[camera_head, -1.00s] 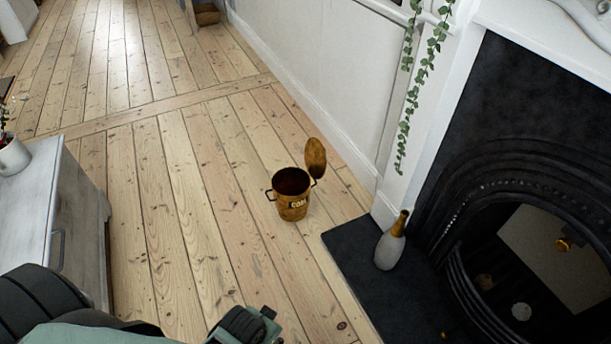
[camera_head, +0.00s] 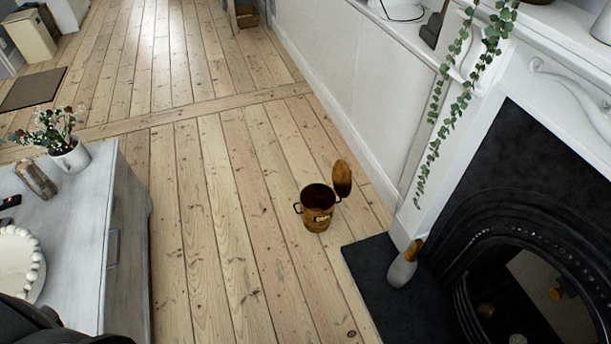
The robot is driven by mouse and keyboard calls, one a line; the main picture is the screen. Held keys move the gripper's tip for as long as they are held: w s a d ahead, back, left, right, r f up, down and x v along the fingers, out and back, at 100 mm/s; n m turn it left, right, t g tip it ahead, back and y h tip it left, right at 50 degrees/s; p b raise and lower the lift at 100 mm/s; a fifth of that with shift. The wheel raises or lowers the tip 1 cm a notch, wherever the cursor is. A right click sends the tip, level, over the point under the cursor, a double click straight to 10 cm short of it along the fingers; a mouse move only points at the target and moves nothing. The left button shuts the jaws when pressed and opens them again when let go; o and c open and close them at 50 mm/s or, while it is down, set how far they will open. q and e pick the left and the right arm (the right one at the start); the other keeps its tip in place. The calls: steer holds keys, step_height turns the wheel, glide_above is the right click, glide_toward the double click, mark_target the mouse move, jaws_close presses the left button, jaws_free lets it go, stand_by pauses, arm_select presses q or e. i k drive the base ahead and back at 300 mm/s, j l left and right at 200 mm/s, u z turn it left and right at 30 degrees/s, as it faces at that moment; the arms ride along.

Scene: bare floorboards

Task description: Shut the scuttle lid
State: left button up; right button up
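The coal scuttle (camera_head: 318,221) is a small brass-coloured bucket with lettering on its front and a dark inside. It stands upright on the floorboards, left of the hearth. Its round lid (camera_head: 342,179) stands up open at the rear right of the rim. A handle shows on its left side. Neither gripper's fingers show in the head view; only dark parts of my own body show at the bottom left corner. Nothing touches the scuttle or its lid.
A black hearth slab (camera_head: 372,269) with a grey, wooden-necked bottle (camera_head: 403,268) lies right of the scuttle, before the fireplace. A pale cabinet (camera_head: 83,215) with a cake (camera_head: 18,262) and a flower pot (camera_head: 71,157) stands at left. Floor between is clear.

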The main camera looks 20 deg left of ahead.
mark_target(341, 173)
steer(key=i+j+u, duration=0.2)
steer(key=u, duration=0.25)
steer(key=i+j+u, duration=0.2)
steer(key=u, duration=0.25)
steer(key=i+u, duration=0.2)
steer(key=u, duration=0.25)
steer(key=i+z, duration=0.15)
steer(key=i, duration=0.9)
steer(key=i+j+z, duration=0.15)
steer(key=i, duration=0.95)
steer(key=i+l+z, duration=0.1)
steer(key=i+z, duration=0.2)
steer(key=i, duration=0.4)
steer(key=i+z, duration=0.3)
steer(key=i, duration=0.45)
steer(key=i+j+z, duration=0.3)
steer(key=i, duration=0.4)
steer(key=i+z, duration=0.75)
steer(key=i+j+z, duration=0.2)
steer(key=i+z, duration=0.2)
steer(key=i+j+z, duration=0.35)
steer(key=i, duration=0.15)
